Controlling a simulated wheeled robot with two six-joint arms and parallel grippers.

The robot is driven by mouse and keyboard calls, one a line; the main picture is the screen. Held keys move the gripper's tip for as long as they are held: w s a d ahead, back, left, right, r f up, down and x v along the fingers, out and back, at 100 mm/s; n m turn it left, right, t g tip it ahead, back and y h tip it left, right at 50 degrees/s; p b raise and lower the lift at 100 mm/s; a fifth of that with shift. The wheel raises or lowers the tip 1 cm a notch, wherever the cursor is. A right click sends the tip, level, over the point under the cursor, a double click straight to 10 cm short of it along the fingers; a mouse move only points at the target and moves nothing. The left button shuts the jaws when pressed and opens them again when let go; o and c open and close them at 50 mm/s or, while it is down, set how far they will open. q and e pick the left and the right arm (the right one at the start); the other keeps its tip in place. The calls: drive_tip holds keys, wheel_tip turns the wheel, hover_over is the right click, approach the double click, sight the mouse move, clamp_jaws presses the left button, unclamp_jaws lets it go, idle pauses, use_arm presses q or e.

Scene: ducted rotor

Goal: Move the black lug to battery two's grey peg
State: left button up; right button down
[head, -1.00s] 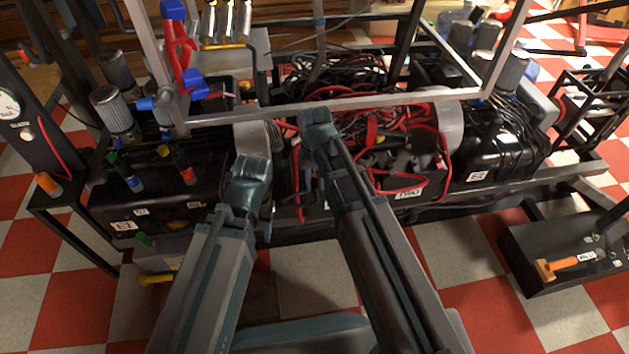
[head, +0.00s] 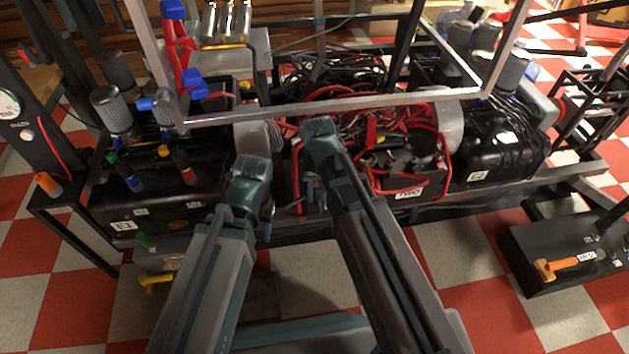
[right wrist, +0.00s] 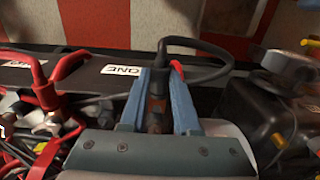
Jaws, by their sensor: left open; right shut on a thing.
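My right gripper (head: 320,133) is over the middle of the machine in the head view, its fingertips largely hidden by its own body. In the right wrist view (right wrist: 156,88) its two blue fingers are shut on the black lug (right wrist: 155,108), a dark piece between them. A thick black cable (right wrist: 205,48) curves beside the fingertips. A white label (right wrist: 121,69) beside the fingers seems to read ONE. I cannot make out battery two or its grey peg. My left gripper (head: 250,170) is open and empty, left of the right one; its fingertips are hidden.
A pale metal frame bar (head: 330,108) crosses just behind my grippers. Red cables (head: 440,135) loop to the right. A black tank (head: 505,140) stands further right, and a glossy black box (head: 165,205) stands left.

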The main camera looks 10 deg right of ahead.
sight(318, 198)
drive_tip(key=shift+r, duration=0.1)
drive_tip(key=shift+s+r+p, duration=0.25)
drive_tip(key=shift+r+p, duration=0.5)
drive_tip(key=shift+p, duration=0.05)
drive_tip(key=shift+s+r+p, duration=0.25)
drive_tip(key=shift+r+p, duration=0.45)
drive_tip(key=shift+p, duration=0.05)
drive_tip(key=shift+r+p, duration=0.3)
drive_tip(key=w+d+f+b, duration=0.1)
drive_tip(key=d, duration=1.5)
drive_tip(key=d+f+b, duration=0.2)
drive_tip(key=d, duration=1.4)
drive_tip(key=shift+w+f, duration=0.3)
drive_tip(key=shift+w, duration=0.1)
drive_tip(key=shift+r, duration=0.1)
drive_tip(key=shift+w, duration=1.4)
